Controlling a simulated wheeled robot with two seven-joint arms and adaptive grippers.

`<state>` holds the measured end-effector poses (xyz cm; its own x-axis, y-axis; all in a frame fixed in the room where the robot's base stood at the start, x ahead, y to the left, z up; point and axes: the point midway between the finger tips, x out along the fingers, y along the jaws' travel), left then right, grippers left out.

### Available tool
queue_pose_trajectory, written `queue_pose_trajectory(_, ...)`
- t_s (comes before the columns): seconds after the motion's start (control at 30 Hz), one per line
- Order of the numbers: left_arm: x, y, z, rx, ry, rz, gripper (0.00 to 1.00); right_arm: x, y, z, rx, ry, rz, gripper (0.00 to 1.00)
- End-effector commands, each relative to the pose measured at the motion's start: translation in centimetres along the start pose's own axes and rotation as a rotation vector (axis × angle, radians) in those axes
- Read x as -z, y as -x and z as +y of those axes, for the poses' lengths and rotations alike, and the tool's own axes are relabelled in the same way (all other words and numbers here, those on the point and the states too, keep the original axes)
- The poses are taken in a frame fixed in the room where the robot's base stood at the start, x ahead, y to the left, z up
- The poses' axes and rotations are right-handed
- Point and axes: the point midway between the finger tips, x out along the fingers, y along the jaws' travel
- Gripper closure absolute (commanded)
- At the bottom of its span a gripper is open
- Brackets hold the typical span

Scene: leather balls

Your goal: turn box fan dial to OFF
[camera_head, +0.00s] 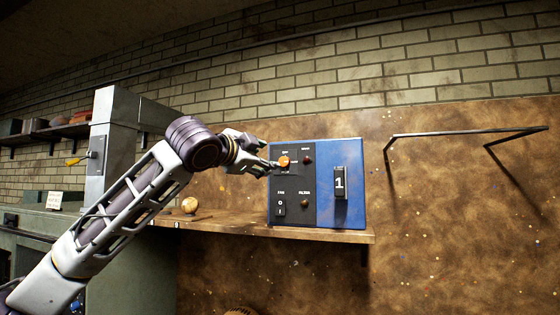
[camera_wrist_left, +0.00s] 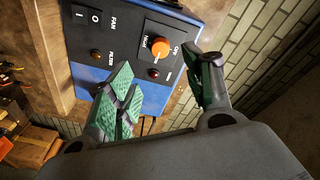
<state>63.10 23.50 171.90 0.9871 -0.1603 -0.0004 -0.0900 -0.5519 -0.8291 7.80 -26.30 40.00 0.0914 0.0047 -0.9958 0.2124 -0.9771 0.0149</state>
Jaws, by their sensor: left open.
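The blue control box (camera_head: 356,208) stands on a wooden shelf in the head view, with a dark panel on its front. The orange dial (camera_head: 284,161) is at the panel's upper left. It also shows in the left wrist view (camera_wrist_left: 156,55), beside the label OFF; its exact pointer position is too small to tell. My left gripper (camera_head: 272,165) is at the dial's left side. In the wrist view the green-padded fingers of my left gripper (camera_wrist_left: 163,88) are spread apart, with the dial beyond the gap between them. I cannot tell whether a finger touches it. My right gripper is not in view.
A FAN rocker switch (camera_head: 280,208) and a FILTER lamp (camera_head: 304,203) sit below the dial; a dark red lamp (camera_head: 308,160) is right of it. A ball (camera_head: 190,205) rests on the shelf (camera_head: 225,222). A black metal bar (camera_head: 460,132) juts from the wall at right.

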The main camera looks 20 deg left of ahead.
Motion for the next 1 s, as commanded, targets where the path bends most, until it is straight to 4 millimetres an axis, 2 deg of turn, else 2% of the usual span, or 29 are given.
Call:
queue_pose_trajectory(0.6, 0.1, -8.1, -0.2, -0.001, 0.001, -0.001, 0.48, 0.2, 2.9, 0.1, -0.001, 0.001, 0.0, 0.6)
queue_pose_trajectory(0.8, 0.2, -10.0, -0.1, -0.001, 0.001, 0.001, 0.48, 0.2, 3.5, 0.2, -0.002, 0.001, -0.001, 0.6)
queue_pose_trajectory(1.0, 0.1, -10.8, -0.1, 0.0, 0.001, 0.001, 0.48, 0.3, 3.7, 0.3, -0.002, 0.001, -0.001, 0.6)
